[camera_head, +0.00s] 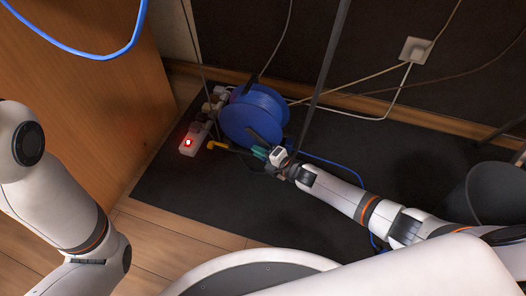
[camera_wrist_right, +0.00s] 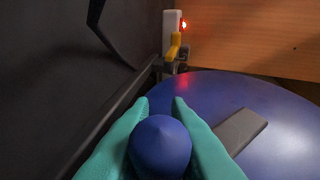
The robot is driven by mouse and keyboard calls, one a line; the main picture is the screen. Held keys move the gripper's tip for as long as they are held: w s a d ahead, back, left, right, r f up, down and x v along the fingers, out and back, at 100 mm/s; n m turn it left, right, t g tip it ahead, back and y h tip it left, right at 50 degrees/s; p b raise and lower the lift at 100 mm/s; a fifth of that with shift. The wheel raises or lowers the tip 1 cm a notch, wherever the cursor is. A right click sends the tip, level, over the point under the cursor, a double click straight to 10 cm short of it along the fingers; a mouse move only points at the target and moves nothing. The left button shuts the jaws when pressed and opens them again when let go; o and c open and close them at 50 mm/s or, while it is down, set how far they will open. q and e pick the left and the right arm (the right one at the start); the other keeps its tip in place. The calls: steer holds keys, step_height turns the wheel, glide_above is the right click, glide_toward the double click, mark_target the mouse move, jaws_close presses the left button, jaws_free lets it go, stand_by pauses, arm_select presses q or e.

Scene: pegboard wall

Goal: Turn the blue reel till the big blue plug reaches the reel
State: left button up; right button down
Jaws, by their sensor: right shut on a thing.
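The blue reel (camera_head: 252,112) stands on the dark mat near the wall. In the right wrist view its broad blue face (camera_wrist_right: 255,95) fills the right side, with a dark grey bar (camera_wrist_right: 241,130) on it. My right gripper (camera_head: 262,153) is at the reel's lower front. In the wrist view its green fingers (camera_wrist_right: 160,125) are shut on a rounded blue knob (camera_wrist_right: 160,146), which hides what lies behind it. A blue cable (camera_head: 330,162) runs right from behind my gripper along the mat. I cannot make out the big blue plug. My left gripper is out of view.
A white power strip (camera_head: 195,138) with a red light lies left of the reel, beside a yellow piece (camera_head: 216,145). A wooden panel (camera_head: 90,110) stands at the left. A dark bin (camera_head: 497,193) is at the right. The dark mat (camera_head: 185,190) is clear in front.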

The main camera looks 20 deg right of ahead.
steer(key=shift+w+a+r, duration=0.3)
steer(key=shift+a+r, duration=0.1)
steer(key=shift+a, duration=0.2)
stand_by(1.1)
steer(key=c, duration=1.4)
jaws_free()
steer(key=shift+f, duration=0.1)
steer(key=shift+s+d+f, duration=0.1)
steer(key=shift+d, duration=0.1)
steer(key=p+v, duration=0.7)
steer(key=v, duration=0.4)
steer(key=shift+s+d, duration=0.2)
steer(key=shift+s, duration=0.15)
